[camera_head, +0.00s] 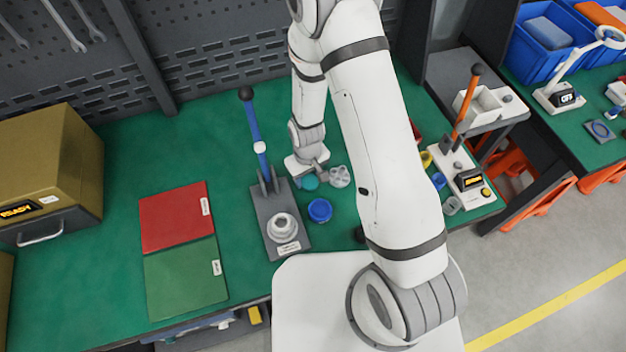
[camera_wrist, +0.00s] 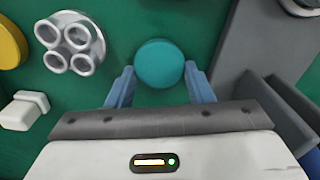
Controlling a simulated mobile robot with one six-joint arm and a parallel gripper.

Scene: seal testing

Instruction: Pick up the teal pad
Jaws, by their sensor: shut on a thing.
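The teal pad (camera_wrist: 159,63) is a round disc, seen from above in the wrist view between the tips of my two blue fingers. My gripper (camera_wrist: 159,72) is shut on it, one finger at each side. In the head view the teal pad (camera_head: 309,183) shows partly under my gripper (camera_head: 312,175), just right of the grey lever press. The pad is at or close to the green table top; I cannot tell whether it touches it.
A white fixture with several cups (camera_wrist: 70,42) stands left of the pad in the wrist view. The grey lever press base (camera_head: 290,246) with its blue handle is close by. A blue round part (camera_head: 320,210) lies nearby. Red (camera_head: 172,215) and green (camera_head: 180,280) mats lie left.

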